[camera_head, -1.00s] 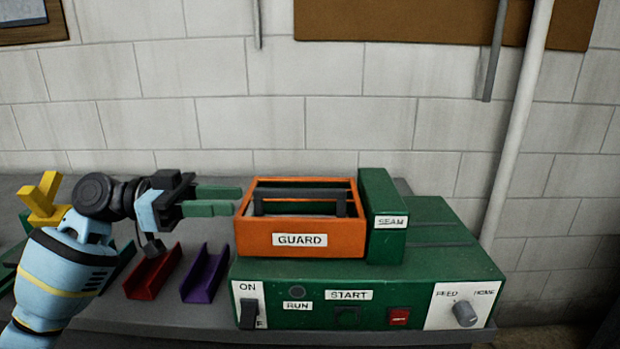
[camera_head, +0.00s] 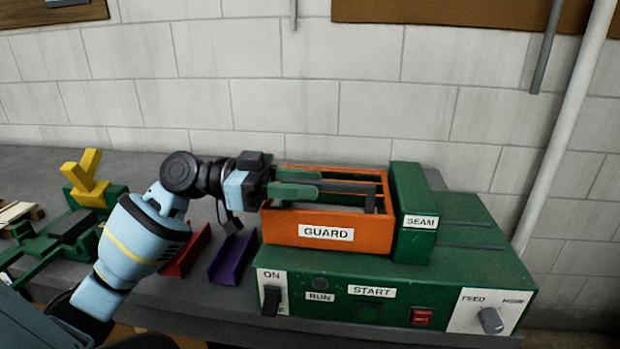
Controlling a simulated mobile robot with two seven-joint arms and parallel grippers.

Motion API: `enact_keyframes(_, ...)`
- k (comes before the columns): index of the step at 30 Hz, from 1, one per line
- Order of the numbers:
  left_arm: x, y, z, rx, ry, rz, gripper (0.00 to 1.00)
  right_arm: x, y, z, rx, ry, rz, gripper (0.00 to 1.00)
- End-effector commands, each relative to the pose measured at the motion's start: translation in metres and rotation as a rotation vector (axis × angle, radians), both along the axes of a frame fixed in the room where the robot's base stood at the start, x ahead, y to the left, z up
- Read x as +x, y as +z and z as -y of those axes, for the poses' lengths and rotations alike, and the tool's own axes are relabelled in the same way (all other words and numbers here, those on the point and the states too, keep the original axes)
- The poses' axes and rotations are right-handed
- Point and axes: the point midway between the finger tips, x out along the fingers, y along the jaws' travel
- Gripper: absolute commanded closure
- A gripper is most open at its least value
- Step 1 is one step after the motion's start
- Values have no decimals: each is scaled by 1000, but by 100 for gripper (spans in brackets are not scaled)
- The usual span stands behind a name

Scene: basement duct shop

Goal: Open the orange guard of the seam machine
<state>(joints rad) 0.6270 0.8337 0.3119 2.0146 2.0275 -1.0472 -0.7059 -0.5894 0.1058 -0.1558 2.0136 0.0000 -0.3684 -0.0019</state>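The orange guard (camera_head: 372,236) is an open-topped frame with a GUARD label, sitting on top of the green seam machine (camera_head: 450,275), left of its upright SEAM block (camera_head: 412,205). Dark bars cross inside the frame. My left gripper (camera_head: 318,183) reaches in from the left, its green fingers over the guard's left end. The fingers look parted, with a gap between them and nothing visible held. I cannot tell whether they touch the guard. My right gripper is not in view.
A red channel (camera_head: 186,252) and a purple channel (camera_head: 231,260) lie on the grey bench left of the machine. A green device with a yellow top (camera_head: 87,180) stands further left. The machine's front carries a switch (camera_head: 271,300), buttons and a knob (camera_head: 490,320). A wall stands behind.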

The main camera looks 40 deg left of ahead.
Motion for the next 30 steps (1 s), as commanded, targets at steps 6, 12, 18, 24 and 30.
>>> enact_keyframes(6, 8, 1, 13, 0, 0, 1, 65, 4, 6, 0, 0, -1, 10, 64)
enact_keyframes(12, 10, 0, 15, 1, 1, -1, 65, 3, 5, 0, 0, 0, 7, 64)
enact_keyframes(18, 9, 0, 15, 1, 1, -1, 75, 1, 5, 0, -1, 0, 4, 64)
enact_keyframes(24, 9, 0, 15, 1, 1, -1, 100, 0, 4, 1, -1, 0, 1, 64)
enact_keyframes(30, 9, 0, 15, 0, 1, 0, 100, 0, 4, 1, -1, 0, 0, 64)
